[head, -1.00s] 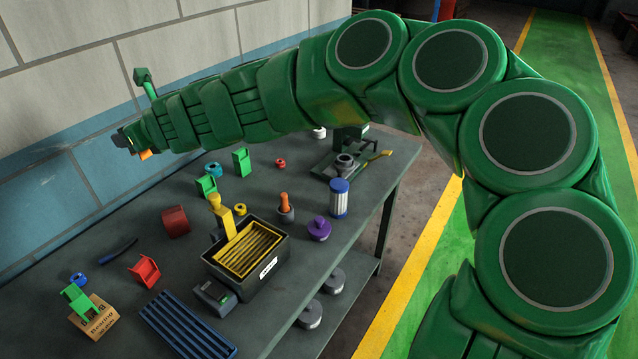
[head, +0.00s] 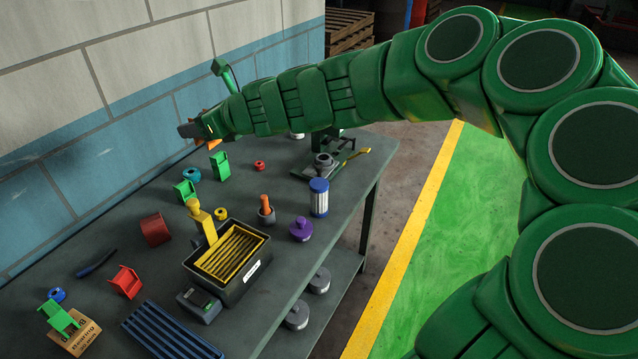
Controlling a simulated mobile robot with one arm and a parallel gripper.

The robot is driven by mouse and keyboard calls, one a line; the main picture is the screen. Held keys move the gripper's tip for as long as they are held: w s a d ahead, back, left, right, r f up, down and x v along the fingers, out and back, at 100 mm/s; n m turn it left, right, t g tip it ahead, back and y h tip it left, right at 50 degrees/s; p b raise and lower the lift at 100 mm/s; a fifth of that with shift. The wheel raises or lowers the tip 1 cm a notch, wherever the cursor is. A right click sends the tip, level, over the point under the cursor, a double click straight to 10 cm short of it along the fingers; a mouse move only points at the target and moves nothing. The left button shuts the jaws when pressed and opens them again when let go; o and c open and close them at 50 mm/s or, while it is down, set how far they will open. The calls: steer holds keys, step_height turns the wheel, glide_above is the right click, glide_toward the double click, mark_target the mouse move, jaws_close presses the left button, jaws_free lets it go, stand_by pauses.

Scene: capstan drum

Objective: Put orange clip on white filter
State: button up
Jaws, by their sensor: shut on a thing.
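The orange clip (head: 211,145) shows as a small orange patch at the end of my arm. My gripper (head: 190,131) is shut on it and holds it raised above the far left part of the bench, near the wall. Most of the clip is hidden by the gripper and arm. The white filter (head: 319,203) is an upright cylinder with a blue cap, standing on the bench near its right edge. It is well to the right of and below my gripper in the picture, and nothing touches its top.
A black bin (head: 241,285) with a yellow grate stands mid-bench. A purple knobbed piece (head: 302,229) and an orange-handled pot (head: 266,212) stand left of the filter. A dark fixture (head: 325,163) stands behind it. Green clips, a red clip (head: 125,281) and rings lie to the left.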

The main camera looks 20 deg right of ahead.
steer(key=s+d+f, duration=0.1)
steer(key=s+d, duration=0.4)
steer(key=d, duration=0.7)
steer(key=s+d, duration=0.5)
steer(key=d, duration=0.7)
glide_above(314, 181)
steer(key=s, duration=0.1)
steer(key=shift+m+h, duration=0.3)
step_height(314, 181, down, 14)
steer(key=shift+s+a+f, duration=0.1)
steer(key=shift+a, duration=0.05)
steer(key=shift+w+f+t, duration=0.3)
steer(key=shift+w+f, duration=0.35)
steer(key=shift+f, duration=1.5)
steer(key=shift+f, duration=0.1)
